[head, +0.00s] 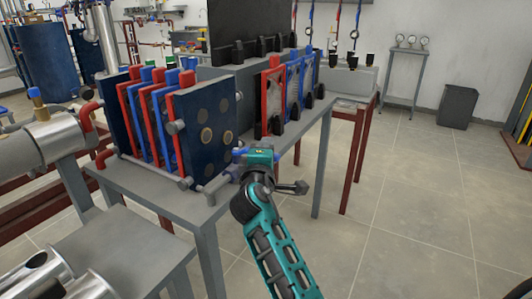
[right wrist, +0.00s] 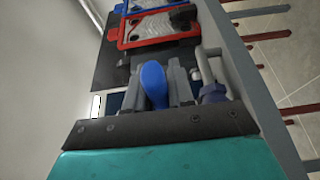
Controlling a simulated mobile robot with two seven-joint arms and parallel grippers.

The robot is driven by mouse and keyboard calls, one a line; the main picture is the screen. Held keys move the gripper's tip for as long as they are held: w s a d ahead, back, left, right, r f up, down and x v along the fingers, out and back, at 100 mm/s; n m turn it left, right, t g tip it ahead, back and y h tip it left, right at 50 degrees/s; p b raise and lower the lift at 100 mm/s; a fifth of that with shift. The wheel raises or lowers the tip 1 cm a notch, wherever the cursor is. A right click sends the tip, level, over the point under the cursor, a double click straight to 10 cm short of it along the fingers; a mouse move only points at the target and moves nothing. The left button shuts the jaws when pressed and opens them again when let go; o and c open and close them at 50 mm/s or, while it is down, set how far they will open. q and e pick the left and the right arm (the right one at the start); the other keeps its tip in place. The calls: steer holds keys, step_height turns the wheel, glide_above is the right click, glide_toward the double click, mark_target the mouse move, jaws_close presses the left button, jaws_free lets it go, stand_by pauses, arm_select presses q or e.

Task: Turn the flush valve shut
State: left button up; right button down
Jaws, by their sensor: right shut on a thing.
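The flush valve's blue handle (right wrist: 153,85) lies between the two grey fingers of my right gripper (right wrist: 155,90) in the right wrist view. My right gripper (head: 254,158) is shut on this handle at the near right corner of the plate exchanger (head: 205,118). In the head view a little of the blue handle (head: 238,152) shows beside the gripper. A grey pipe (head: 219,182) runs along the exchanger's foot to the valve. The valve body is mostly hidden by my gripper. My left gripper is not in view.
The exchanger stands on a grey table (head: 160,188). Red and blue framed plates (head: 272,95) stand farther back on it. Metal cylinders (head: 35,272) lie at the lower left. The tiled floor (head: 400,215) to the right is clear. A dark bin (head: 457,106) stands by the wall.

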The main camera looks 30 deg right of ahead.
stand_by(0.4)
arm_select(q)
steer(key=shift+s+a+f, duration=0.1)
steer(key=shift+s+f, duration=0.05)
arm_select(e)
steer(key=c, duration=1.1)
jaws_free()
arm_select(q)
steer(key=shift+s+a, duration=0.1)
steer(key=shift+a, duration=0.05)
arm_select(e)
steer(key=shift+o, duration=0.2)
steer(key=shift+s, duration=0.1)
